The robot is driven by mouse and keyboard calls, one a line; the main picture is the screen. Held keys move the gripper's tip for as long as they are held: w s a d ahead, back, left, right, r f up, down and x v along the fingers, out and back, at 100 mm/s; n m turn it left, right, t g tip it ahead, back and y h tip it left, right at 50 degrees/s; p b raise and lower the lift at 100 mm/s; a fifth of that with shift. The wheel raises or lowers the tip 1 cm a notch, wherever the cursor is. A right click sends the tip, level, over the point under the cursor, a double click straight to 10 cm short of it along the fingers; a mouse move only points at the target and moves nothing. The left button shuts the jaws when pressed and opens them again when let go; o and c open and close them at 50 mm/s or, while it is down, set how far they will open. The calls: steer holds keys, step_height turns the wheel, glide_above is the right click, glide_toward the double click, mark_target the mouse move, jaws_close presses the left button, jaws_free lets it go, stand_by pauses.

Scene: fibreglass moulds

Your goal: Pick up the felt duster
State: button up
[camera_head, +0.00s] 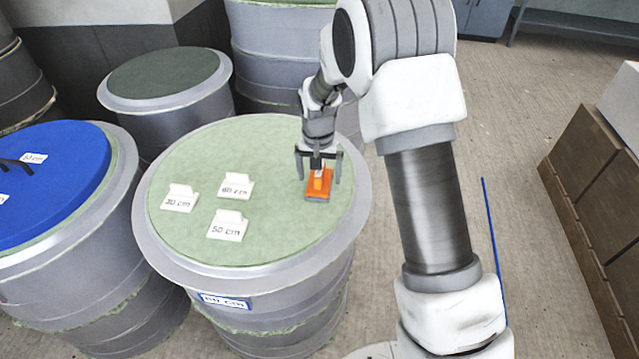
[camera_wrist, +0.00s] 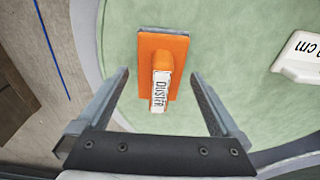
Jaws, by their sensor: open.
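The felt duster (camera_head: 318,186) is an orange block with a raised orange handle, lying on the green top of a round grey drum (camera_head: 290,235), near its right side. In the wrist view the duster (camera_wrist: 176,55) shows a grey edge at its far end and a white label reading "DUSTER" on its handle. My gripper (camera_head: 318,178) is above the duster, pointing down. In the wrist view my gripper (camera_wrist: 160,85) is open, with one finger on each side of the duster and visible gaps between. Nothing is held.
Three white labelled blocks, one reading "50 cm" (camera_head: 228,225), stand on the same top, left of the duster. A drum with a blue lid (camera_head: 60,175) stands at left and other grey drums behind. Brown boxes (camera_head: 585,150) stand at right.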

steer(key=shift+w+f, duration=0.1)
steer(key=shift+f, duration=0.6)
steer(key=shift+r, duration=0.1)
steer(key=c, duration=1.3)
steer(key=shift+c, duration=0.2)
step_height(320, 180, up, 5)
steer(key=shift+f+p, duration=0.15)
steer(key=shift+p, duration=0.4)
steer(key=s+r+p, duration=0.1)
steer(key=s+r, duration=0.5)
steer(key=s, duration=0.5)
steer(key=shift+s+r, duration=0.15)
steer(key=shift+s, duration=0.2)
steer(key=shift+a, duration=0.1)
